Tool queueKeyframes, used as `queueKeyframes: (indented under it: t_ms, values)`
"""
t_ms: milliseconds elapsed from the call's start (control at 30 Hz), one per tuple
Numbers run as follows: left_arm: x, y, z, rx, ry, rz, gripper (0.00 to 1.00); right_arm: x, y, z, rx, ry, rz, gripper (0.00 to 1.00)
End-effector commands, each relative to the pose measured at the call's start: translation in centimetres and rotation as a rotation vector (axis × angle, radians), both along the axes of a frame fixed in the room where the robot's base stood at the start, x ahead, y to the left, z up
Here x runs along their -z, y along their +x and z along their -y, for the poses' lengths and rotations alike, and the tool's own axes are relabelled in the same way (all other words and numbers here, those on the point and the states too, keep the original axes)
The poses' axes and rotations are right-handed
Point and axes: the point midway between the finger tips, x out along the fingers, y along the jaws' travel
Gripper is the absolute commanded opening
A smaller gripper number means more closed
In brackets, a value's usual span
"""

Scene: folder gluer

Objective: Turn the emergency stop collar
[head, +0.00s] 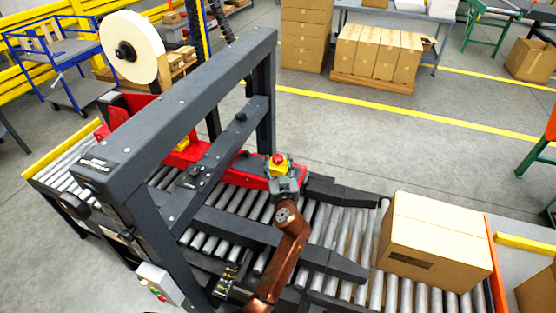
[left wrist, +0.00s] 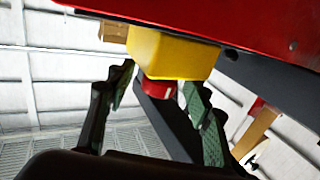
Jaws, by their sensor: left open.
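The emergency stop is a yellow box (head: 279,168) with a red round collar (head: 277,158) on the red bar of the machine, near the middle of the head view. In the left wrist view the yellow box (left wrist: 172,54) juts from a red panel, with the red collar (left wrist: 158,89) on its end. My left gripper (head: 285,184) is at the emergency stop and partly overlaps the yellow box in the head view. In the left wrist view its two fingers (left wrist: 158,84) are spread, one on each side of the red collar. Contact with the collar cannot be told. My right gripper is out of view.
A dark grey machine frame (head: 190,100) stands left of the gripper over a roller conveyor (head: 325,230). Dark guide rails (head: 330,188) flank the rollers. A large cardboard box (head: 437,238) sits on the rollers at the right. Open floor (head: 400,145) lies behind.

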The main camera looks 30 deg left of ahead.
Motion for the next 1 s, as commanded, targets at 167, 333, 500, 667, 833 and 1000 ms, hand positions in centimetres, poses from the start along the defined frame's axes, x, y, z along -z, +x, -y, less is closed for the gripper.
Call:
queueKeyframes:
  t_ms: [167,333,500,667,833,1000]
  values:
    - [-0.04,0.77,-0.64,0.001,0.002,-0.001,0.47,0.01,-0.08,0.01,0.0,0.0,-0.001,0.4]
    - [-0.02,0.8,-0.67,0.001,0.001,0.0,0.47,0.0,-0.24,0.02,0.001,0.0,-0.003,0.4]
    - [-0.01,0.78,-0.67,0.001,0.002,-0.001,0.41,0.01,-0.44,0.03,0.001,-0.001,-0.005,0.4]
    - [0.0,0.77,-0.67,0.0,0.002,-0.001,0.29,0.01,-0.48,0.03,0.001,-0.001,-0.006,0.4]
    - [0.0,0.77,-0.67,0.0,0.002,-0.001,0.18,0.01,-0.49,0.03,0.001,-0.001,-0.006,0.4]
    - [0.0,0.77,-0.67,0.0,0.002,-0.001,0.06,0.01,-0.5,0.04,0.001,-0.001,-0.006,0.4]
